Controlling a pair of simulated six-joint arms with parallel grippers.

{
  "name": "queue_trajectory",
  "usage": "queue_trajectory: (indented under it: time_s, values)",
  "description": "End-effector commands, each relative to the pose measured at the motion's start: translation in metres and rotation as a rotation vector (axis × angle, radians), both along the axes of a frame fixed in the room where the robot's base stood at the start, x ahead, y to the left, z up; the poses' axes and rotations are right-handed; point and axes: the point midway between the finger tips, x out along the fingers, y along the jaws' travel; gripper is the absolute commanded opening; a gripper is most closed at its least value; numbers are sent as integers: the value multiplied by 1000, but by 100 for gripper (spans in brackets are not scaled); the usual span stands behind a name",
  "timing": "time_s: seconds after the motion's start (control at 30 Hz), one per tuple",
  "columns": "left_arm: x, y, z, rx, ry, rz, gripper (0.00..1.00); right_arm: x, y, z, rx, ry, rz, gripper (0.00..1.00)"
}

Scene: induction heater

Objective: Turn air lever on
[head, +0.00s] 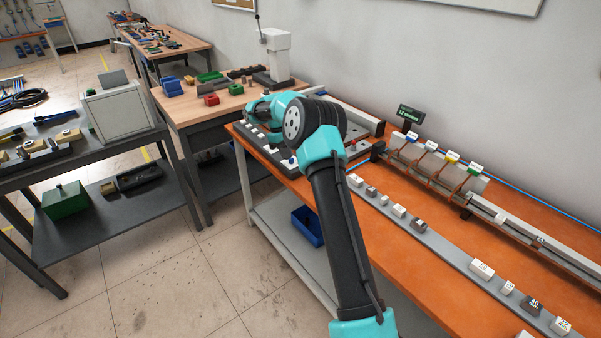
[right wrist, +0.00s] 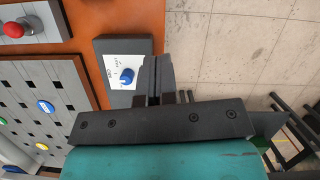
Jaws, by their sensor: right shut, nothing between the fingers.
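A blue knob (right wrist: 127,75) sits on a white labelled plate on a dark box (right wrist: 104,47) at the edge of the orange bench, in the right wrist view. It looks like the air lever; the label is too small to read surely. My right gripper (right wrist: 154,66) is shut and empty, with its fingers just right of the knob in that view. Whether they touch it I cannot tell. In the head view my right arm reaches over the bench's far end, and its fingertips are hidden there. My left gripper is in neither view.
A red button (right wrist: 14,29) and a grey perforated panel (right wrist: 30,95) lie left of the box. The orange bench (head: 412,235) carries a rail with numbered blocks (head: 481,269). A wooden table (head: 190,108) with a white press (head: 276,52) stands behind. Floor is open beside the bench.

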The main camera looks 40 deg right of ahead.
Motion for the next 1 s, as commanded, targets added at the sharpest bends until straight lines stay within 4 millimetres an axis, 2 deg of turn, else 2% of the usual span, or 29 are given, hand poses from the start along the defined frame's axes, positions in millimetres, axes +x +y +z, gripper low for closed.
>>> queue_trajectory:
  time_s: [0.03, 0.1, 0.2, 0.3, 0.73, 1.0]
  values:
    - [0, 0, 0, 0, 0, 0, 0, -2, -9, 13, -10, 9, -10, 0]
    - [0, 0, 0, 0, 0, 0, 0, -5, -19, 27, -21, 23, -19, 0]
    - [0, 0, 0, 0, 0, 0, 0, -9, -26, 39, -28, 39, -26, 0]
    - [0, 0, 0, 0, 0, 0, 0, -10, -28, 42, -31, 43, -29, 0]
    - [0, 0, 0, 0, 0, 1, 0, -12, -28, 36, -29, 45, -28, 0]
    - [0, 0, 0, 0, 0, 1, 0, -23, -28, 5, -29, 46, -27, 0]
